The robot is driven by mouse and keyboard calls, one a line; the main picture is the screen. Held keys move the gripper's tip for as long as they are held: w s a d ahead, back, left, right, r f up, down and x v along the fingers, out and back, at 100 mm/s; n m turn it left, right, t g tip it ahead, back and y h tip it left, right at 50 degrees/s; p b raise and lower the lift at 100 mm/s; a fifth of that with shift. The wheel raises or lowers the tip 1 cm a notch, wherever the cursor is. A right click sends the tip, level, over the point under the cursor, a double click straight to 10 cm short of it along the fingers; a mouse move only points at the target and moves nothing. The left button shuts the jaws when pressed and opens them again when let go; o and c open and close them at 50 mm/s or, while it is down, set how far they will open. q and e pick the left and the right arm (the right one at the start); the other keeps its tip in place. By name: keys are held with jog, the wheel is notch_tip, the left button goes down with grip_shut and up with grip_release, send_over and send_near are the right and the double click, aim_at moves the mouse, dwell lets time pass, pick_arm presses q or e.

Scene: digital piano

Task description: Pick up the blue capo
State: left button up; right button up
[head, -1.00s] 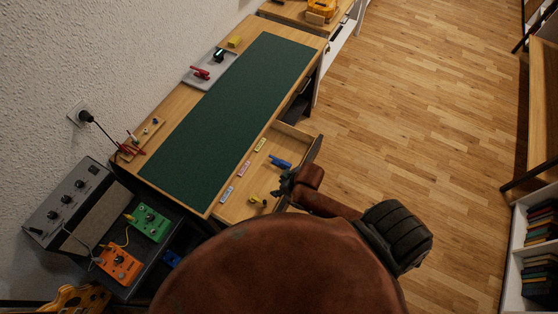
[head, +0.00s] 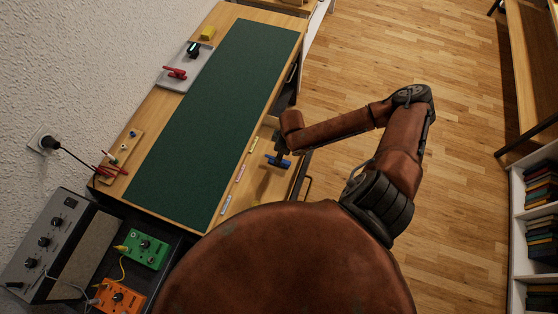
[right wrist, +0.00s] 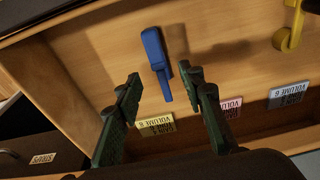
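The blue capo (head: 277,161) lies in the open drawer (right wrist: 105,50) under the green-topped desk. It also shows in the right wrist view (right wrist: 157,60), lying flat on the wooden drawer floor. My right gripper (head: 282,148) is over the drawer at the capo, partly covering it in the head view. In the right wrist view the two dark green fingers (right wrist: 160,82) are spread, with the capo showing between and beyond the fingertips. Nothing is clamped between them. My left gripper is not in view.
A yellow object (right wrist: 289,38) lies elsewhere in the drawer. Yellow (right wrist: 157,126), pink (right wrist: 230,107) and blue (right wrist: 289,95) label cards line one side. On the desk are a green mat (head: 210,110) and a grey tray (head: 182,82) with a red clamp (head: 176,72). Drawer walls surround the capo.

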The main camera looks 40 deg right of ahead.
jog(key=shift+w+f, duration=0.15)
jog(key=shift+f, duration=0.25)
jog(key=f, duration=0.1)
jog(key=f+b, duration=0.1)
jog(key=f, duration=0.2)
jog(key=shift+w+a+f+b, duration=0.15)
jog(key=shift+w+a+b, duration=0.1)
jog(key=shift+w+b, duration=0.1)
jog(key=shift+f, duration=0.1)
grip_shut()
